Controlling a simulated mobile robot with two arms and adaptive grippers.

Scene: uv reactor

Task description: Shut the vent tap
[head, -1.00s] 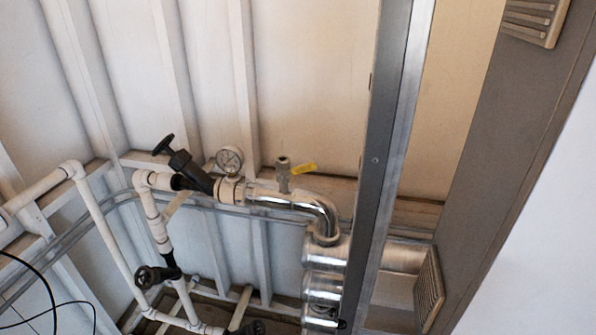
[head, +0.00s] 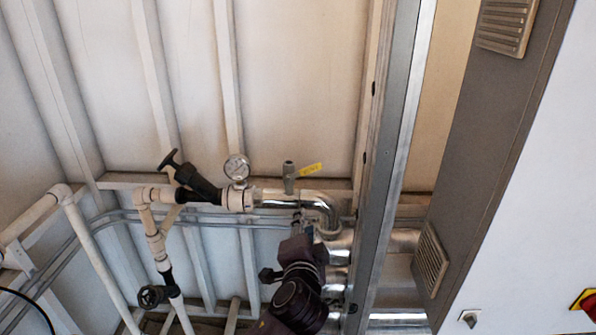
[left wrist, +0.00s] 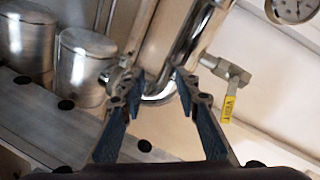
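The vent tap (head: 289,178) is a small grey metal valve standing on top of the shiny bent pipe (head: 312,203). Its yellow lever (head: 311,170) sticks out to the right in the head view, roughly along the pipe. In the left wrist view the tap (left wrist: 234,74) is at the right, with its labelled yellow lever (left wrist: 229,108) pointing down. My left gripper (head: 298,216) is just below the tap in the head view, in front of the pipe. In the left wrist view the gripper (left wrist: 158,82) has its fingers apart and empty, left of the tap. My right gripper is not in view.
A pressure gauge (head: 237,168) and a black-handled valve (head: 192,182) stand left of the tap. A grey metal post (head: 390,150) rises close on the right. White pipes with another black handwheel (head: 152,297) are lower left. Metal cylinders (left wrist: 86,62) show in the wrist view.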

